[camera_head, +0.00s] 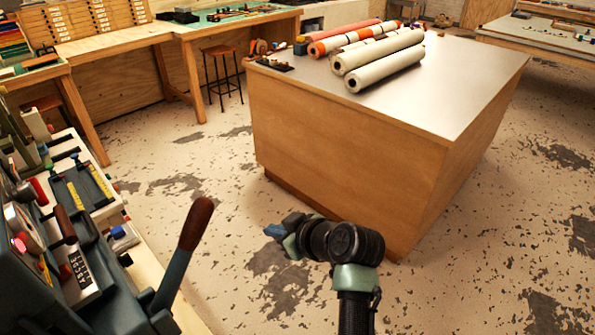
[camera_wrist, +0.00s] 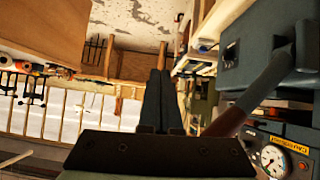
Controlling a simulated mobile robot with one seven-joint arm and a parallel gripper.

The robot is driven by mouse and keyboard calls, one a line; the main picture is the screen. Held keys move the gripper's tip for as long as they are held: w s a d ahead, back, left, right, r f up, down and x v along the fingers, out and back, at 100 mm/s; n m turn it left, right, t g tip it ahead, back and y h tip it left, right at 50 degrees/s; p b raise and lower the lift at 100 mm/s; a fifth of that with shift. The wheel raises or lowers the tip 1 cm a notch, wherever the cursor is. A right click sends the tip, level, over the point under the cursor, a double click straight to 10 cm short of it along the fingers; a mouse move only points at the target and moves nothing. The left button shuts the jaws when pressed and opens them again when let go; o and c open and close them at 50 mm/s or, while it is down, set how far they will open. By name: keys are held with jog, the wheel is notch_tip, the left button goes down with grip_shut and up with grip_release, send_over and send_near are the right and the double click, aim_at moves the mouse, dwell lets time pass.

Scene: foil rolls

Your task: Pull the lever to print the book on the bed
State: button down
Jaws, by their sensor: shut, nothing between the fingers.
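A lever with a brown wooden handle (camera_head: 196,225) and a dark metal arm rises at the right side of a dark machine (camera_head: 25,290) in the head view. It also shows in the wrist view, as a reddish-brown handle (camera_wrist: 226,122) right of my fingers. My gripper (camera_head: 273,232) is shut and empty, to the right of the lever and apart from it. Its two dark fingers stand together in the wrist view (camera_wrist: 160,90). I cannot make out a book or the bed clearly.
A wooden cabinet with a grey top (camera_head: 470,80) stands just beyond my arm, bearing several foil rolls (camera_head: 385,70). A stool (camera_head: 222,75) and workbenches are at the back left. The speckled floor is open between the machine and the cabinet. A gauge (camera_wrist: 272,160) shows on the machine.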

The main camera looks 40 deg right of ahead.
jog(key=v, duration=0.5)
jog(key=shift+r+b, duration=0.3)
jog(key=shift+r, duration=0.1)
jog(key=shift+s, duration=0.1)
dwell(0.8)
jog(key=w+a+r+t+h, duration=0.1)
jog(key=w+a+r+t, duration=0.3)
jog(key=r, duration=0.5)
jog(key=w+a+r+t+h, duration=0.1)
jog(key=a+r, duration=0.4)
jog(key=r, duration=0.4)
jog(key=w+a+r+t+h, duration=0.1)
jog(key=w+a+r+t, duration=0.3)
jog(key=r, duration=0.6)
jog(key=s+a+r+t+y, duration=0.1)
jog(key=s+a+r+t, duration=0.2)
jog(key=s+a+r, duration=0.3)
jog(key=s+a+r+t+y, duration=0.2)
jog(key=s+a+r+t, duration=0.2)
jog(key=r, duration=0.9)
jog(key=s+a, duration=0.3)
jog(key=a, duration=0.2)
jog(key=shift+s+a+m, duration=0.3)
jog(key=shift+a+m, duration=0.1)
